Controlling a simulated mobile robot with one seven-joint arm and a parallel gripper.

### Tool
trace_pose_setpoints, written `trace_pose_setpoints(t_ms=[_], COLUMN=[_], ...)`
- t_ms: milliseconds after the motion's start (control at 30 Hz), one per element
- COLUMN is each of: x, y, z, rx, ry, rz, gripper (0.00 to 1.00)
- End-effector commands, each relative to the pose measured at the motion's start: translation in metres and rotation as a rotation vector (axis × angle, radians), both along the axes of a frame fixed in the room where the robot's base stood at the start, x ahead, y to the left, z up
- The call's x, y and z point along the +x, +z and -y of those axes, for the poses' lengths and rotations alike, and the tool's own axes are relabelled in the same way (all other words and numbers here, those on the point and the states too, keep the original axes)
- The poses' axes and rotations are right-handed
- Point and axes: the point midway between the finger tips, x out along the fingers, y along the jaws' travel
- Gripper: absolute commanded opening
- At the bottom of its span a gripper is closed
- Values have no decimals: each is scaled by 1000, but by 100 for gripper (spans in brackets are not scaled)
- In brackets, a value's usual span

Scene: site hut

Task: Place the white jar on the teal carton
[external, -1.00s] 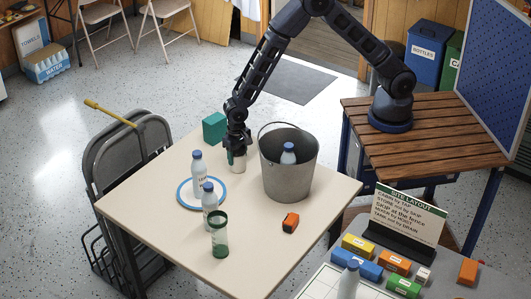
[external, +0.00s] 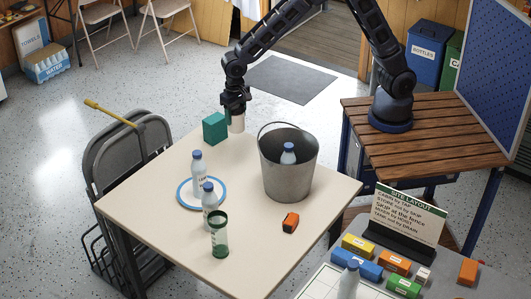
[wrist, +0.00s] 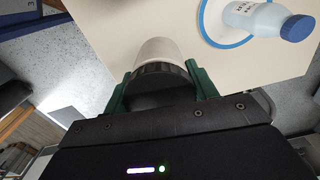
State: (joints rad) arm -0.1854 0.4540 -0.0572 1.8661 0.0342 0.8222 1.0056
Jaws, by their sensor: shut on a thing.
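The white jar (external: 237,122) is held upright in my gripper (external: 236,106), just right of the teal carton in the external view. The teal carton (external: 215,128) is a box on the table near its far corner. In the wrist view my gripper (wrist: 160,88) has its green fingers on both sides of the dark lid, with the white jar (wrist: 158,50) beyond it. The jar appears raised above the table. The carton is not seen in the wrist view.
A grey bucket (external: 288,180) with a bottle inside stands right of the carton.

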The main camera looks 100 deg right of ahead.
Motion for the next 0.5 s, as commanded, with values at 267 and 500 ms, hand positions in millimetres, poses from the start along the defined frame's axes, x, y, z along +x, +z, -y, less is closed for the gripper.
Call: trace_pose_setpoints(t_ms=[267, 500], x=[25, 56], y=[32, 77], z=[45, 130], rx=[0, 1], ry=[16, 59], rz=[4, 6], gripper=[25, 25])
